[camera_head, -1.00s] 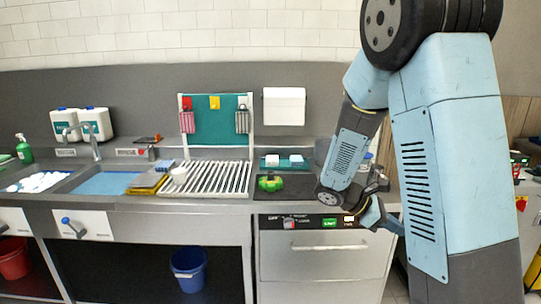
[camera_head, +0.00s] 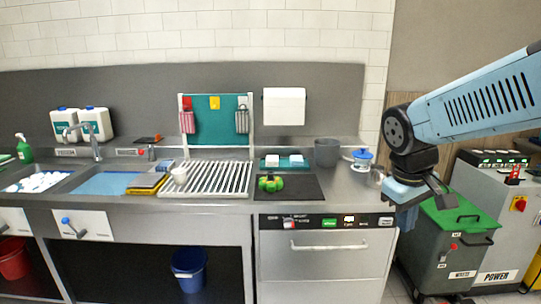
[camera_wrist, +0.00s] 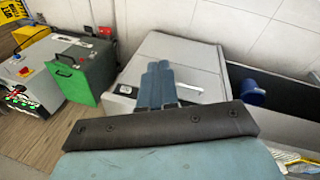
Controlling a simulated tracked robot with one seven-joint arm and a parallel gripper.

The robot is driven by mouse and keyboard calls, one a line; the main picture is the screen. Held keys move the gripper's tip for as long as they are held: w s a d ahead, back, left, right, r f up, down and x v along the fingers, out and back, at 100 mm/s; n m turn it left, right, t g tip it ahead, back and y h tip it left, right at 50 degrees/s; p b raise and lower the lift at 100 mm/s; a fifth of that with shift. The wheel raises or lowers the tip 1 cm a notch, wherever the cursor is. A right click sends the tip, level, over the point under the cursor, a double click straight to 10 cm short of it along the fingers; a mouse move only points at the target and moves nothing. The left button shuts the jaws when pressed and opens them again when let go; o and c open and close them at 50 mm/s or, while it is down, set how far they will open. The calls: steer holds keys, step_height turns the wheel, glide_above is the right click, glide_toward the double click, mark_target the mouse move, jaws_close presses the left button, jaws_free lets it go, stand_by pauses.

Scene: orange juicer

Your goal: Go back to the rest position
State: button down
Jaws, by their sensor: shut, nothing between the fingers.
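My gripper (camera_head: 408,194) hangs at the right end of the counter, in front of the green bin in the head view. In the wrist view its two blue fingers (camera_wrist: 157,85) lie together with nothing between them. My arm comes in from the right edge of the head view, and the gripper appears clear of the things on the counter. A green-and-yellow object (camera_head: 270,183) sits on a black mat (camera_head: 305,188), away to the left of my gripper.
A blue-lidded pot (camera_head: 362,160) and a grey container (camera_head: 327,152) stand at the counter's right end, near my gripper. The green bin (camera_head: 455,240) and a grey power cabinet (camera_head: 512,215) stand on the floor at right. A white rack (camera_head: 215,180) lies left of the mat.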

steer(key=s+a+r+m+t+y, duration=0.2)
steer(key=s+a+r+m+t, duration=0.1)
steer(key=s+a+r+t, duration=0.1)
steer(key=shift+s+r+m, duration=0.4)
steer(key=shift+s+r, duration=0.05)
steer(key=shift+r, duration=0.3)
stand_by(0.4)
